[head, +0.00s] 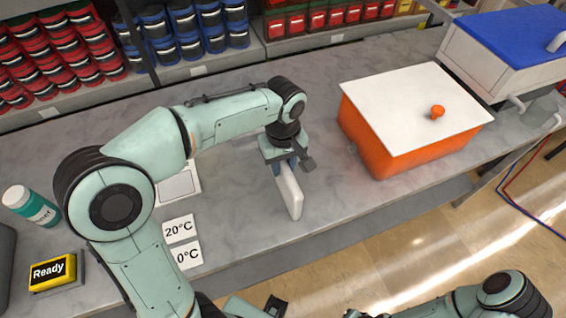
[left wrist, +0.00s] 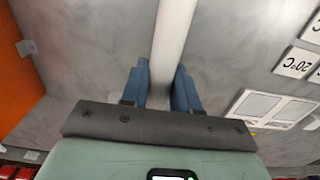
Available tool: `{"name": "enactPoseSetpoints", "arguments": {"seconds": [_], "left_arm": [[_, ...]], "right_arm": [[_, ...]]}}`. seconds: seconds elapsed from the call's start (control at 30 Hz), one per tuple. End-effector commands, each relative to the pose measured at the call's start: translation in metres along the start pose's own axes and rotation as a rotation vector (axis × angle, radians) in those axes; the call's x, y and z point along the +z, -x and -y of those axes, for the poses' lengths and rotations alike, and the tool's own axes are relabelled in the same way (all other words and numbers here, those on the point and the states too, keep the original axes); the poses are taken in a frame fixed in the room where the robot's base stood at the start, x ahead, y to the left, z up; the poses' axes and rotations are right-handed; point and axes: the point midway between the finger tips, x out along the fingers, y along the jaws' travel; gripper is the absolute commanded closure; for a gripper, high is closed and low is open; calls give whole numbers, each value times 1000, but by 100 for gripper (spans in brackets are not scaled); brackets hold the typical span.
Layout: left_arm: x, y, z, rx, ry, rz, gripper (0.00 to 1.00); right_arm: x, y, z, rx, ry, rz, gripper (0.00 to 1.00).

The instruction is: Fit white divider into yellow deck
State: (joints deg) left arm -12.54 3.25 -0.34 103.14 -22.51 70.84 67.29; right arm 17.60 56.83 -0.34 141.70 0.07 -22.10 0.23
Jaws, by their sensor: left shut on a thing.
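The white divider (head: 291,193) is a thin upright plate below my left gripper (head: 283,168), over the grey bench near its front edge. My left gripper is shut on it; in the left wrist view the divider (left wrist: 173,40) runs between the blue fingers (left wrist: 162,80). I cannot tell whether its lower edge touches the bench. A teal and dark part at the bottom edge may be my right gripper (head: 258,306), mostly cut off.
An orange bin with a white lid (head: 415,100) stands right of the divider. A blue-lidded white box (head: 480,70) is behind it. Cards marked 20°C (head: 179,229) and 0°C (head: 187,255), a white-framed panel (head: 178,187) and a teal bottle (head: 30,206) are on the left.

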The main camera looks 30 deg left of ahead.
Motion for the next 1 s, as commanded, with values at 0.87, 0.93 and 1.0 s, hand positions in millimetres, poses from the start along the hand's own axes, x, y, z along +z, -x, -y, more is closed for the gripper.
{"name": "enactPoseSetpoints", "arguments": {"seconds": [0.87,0.93,1.0], "left_arm": [[0,32,-1,5,-1,-3,45],[-1,49,-2,5,0,-3,45],[-1,65,-1,6,-1,-4,45]], "right_arm": [[-3,7,4,-2,2,-5,100],[-5,11,6,-3,3,-7,100],[-6,15,8,-3,4,-10,100]]}}
